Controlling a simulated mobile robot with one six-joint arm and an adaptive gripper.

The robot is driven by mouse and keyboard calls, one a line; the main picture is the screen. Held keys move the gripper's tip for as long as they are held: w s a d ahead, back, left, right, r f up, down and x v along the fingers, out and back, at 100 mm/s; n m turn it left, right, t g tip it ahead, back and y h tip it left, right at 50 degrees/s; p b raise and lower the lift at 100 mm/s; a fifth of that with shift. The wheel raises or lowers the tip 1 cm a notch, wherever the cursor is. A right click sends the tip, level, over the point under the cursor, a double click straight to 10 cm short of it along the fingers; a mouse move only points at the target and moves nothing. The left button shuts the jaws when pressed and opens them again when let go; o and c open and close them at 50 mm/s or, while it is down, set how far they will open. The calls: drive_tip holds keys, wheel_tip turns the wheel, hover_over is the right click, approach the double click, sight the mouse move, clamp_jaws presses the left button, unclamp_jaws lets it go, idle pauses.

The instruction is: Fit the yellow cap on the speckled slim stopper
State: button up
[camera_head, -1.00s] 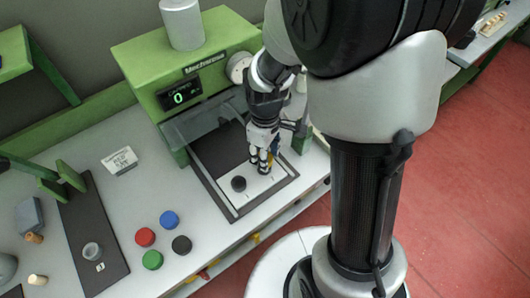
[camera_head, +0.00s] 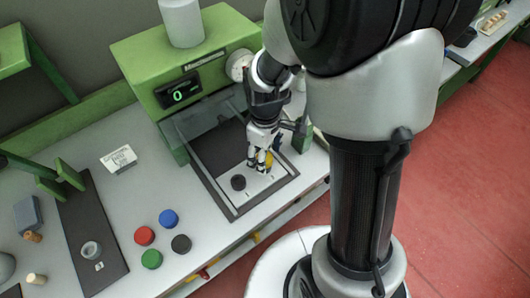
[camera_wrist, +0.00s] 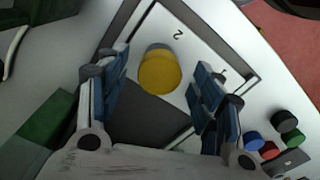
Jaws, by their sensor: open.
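The yellow cap (camera_wrist: 160,72) is in the wrist view, on the white plate of the machine's bay. In the head view the yellow cap (camera_head: 269,159) is partly hidden by my gripper (camera_head: 261,164). My gripper is open, with its fingers on either side of the cap and gaps showing in the wrist view. Two small corks lie at the left in the head view, a brown one (camera_head: 33,237) and a pale one (camera_head: 37,279). I cannot tell which is speckled.
A black disc (camera_head: 238,182) sits on the plate left of my gripper. Red (camera_head: 145,236), blue (camera_head: 169,219), green (camera_head: 151,260) and black (camera_head: 181,244) caps stand on the bench. The green machine (camera_head: 150,65) rises behind the bay. A dark mat (camera_head: 88,223) lies at left.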

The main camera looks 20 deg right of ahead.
wheel_tip(320, 180, up, 12)
idle(0.7)
idle(0.4)
drive_tip(key=s+r+m+t, duration=0.2)
drive_tip(key=s+r+m, duration=0.2)
drive_tip(key=s, duration=0.3)
drive_tip(key=s+r+m+t, duration=0.2)
drive_tip(key=s+r+m, duration=0.2)
drive_tip(key=s, duration=0.4)
drive_tip(key=shift+r+t, duration=0.15)
drive_tip(key=shift+t, duration=0.15)
drive_tip(key=shift+w, duration=0.1)
